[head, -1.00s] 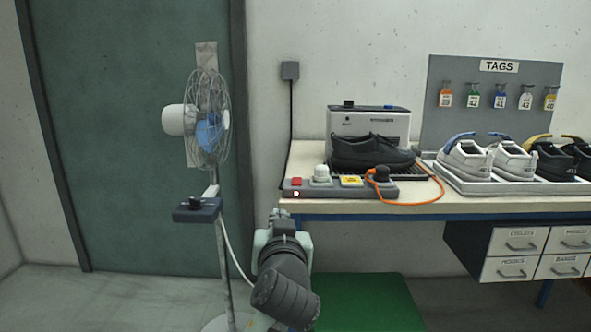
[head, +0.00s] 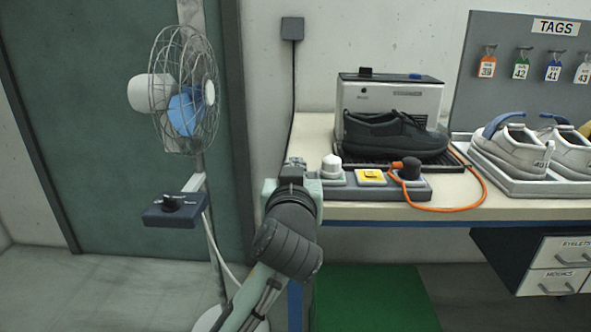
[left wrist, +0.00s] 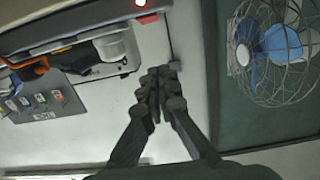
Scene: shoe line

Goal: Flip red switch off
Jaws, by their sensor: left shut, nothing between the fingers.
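The power strip (head: 415,187) lies along the front edge of the workbench. In the head view its left end, with the red switch, is hidden behind my left gripper (head: 292,172). In the left wrist view the strip (left wrist: 60,40) runs across the top left. The red switch (left wrist: 148,19) shows there at the strip's end, with a glowing indicator light (left wrist: 140,3) beside it. My left gripper's fingers (left wrist: 158,75) are shut together and empty, below the switch in that picture and apart from it. My right gripper is not in view.
A white plug (head: 331,168), a yellow switch (head: 371,176) and a black plug with orange cord (head: 411,170) sit on the strip. A fan (head: 185,100) with a control box (head: 174,209) stands left.

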